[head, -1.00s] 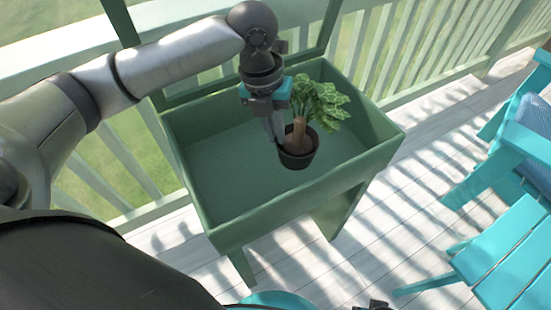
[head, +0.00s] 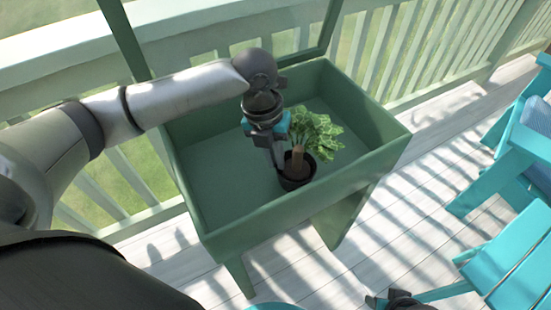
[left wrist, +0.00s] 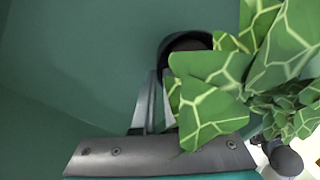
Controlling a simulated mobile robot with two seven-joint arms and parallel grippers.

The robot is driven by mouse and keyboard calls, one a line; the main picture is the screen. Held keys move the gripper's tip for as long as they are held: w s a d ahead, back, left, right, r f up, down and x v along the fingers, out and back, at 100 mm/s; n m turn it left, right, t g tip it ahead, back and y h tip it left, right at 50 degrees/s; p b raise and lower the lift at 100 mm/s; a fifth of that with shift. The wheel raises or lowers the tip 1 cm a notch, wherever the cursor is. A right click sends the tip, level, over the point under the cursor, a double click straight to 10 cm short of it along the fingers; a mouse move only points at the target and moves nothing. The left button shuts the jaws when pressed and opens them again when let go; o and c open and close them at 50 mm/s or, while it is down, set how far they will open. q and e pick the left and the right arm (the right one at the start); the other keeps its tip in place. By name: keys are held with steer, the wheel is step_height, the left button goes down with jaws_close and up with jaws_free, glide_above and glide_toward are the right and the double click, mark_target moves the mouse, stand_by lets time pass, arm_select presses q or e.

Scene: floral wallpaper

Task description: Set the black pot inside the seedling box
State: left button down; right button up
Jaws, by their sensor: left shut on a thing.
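The black pot (head: 293,183) holds a leafy plant with a thick brown stem. It appears within the green seedling box (head: 222,190), close to the box's front wall. I cannot tell whether its base touches the box floor. My left gripper (head: 278,164) reaches down from above and is shut on the pot's left rim. In the left wrist view, the fingers (left wrist: 155,105) meet the dark pot (left wrist: 168,45), and leaves hide much of it. What seems to be my right gripper (head: 398,300) shows only partly at the bottom edge; its jaws are unclear.
Green uprights stand at the back of the box, with a pale railing (head: 400,60) behind. A turquoise chair (head: 500,160) is at the right. The rest of the box floor is bare, and the wooden deck (head: 400,200) is open between box and chair.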

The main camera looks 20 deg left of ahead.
stand_by(0.3)
arm_select(q)
steer(key=c, duration=1)
jaws_free()
steer(key=shift+f, duration=0.1)
steer(key=shift+r, duration=0.3)
steer(key=shift+s+a+r+p, duration=0.1)
steer(key=shift+a+r+p, duration=0.2)
steer(key=shift+r+p, duration=1.15)
steer(key=shift+a+r+p, duration=0.3)
steer(key=shift+r+p, duration=0.25)
steer(key=shift+r, duration=1.85)
steer(key=shift+s+a+r+p, duration=0.1)
steer(key=shift+a+r+p, duration=0.2)
steer(key=shift+r+p, duration=1.15)
arm_select(e)
steer(key=s+d+f, duration=0.1)
steer(key=s+f, duration=0.2)
steer(key=f, duration=0.2)
steer(key=s+d+f+g, duration=0.1)
steer(key=s+d+f, duration=0.1)
steer(key=f, duration=0.3)
steer(key=shift+s+f+b, duration=0.35)
steer(key=shift+s+b, duration=0.1)
steer(key=shift+s, duration=0.05)
arm_select(q)
steer(key=shift+r, duration=0.45)
